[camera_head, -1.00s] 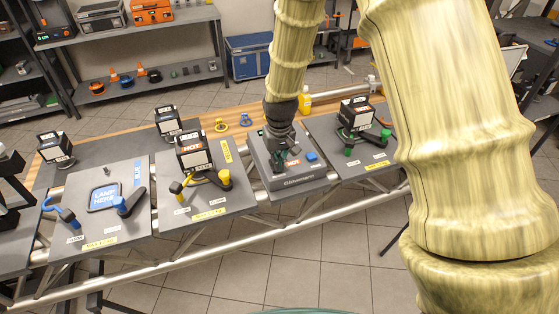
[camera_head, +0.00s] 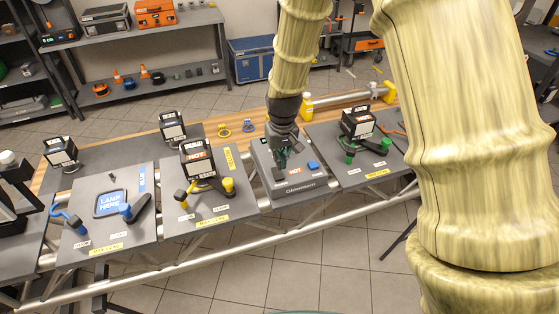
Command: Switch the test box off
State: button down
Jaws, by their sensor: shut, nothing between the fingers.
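The test box (camera_head: 304,186) is a grey box with a sloped top on the bench, between the yellow-marked panel and the green-marked panel. A blue button (camera_head: 313,165) shows on the right of its top, with an orange-red label (camera_head: 295,172) to its left. My gripper (camera_head: 281,164) is shut and empty, pointing down over the left part of the box top. My wrist and fingers hide part of that area. I cannot tell whether the fingertips touch the box or what switch lies under them.
A yellow-marked panel (camera_head: 225,208) with a black "HOT" block (camera_head: 197,158) stands left of the box. A green-marked panel (camera_head: 376,178) with a black block (camera_head: 357,123) stands right. A "LAMP HERE" panel (camera_head: 88,233) lies further left. Metal truss (camera_head: 220,243) runs along the front.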

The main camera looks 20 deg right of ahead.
jog(key=shift+w+r, duration=0.1)
jog(key=shift+r, duration=0.45)
notch_tip(320, 180, up, 8)
jog(key=b, duration=0.3)
send_over(281, 178)
jog(key=shift+f, duration=0.1)
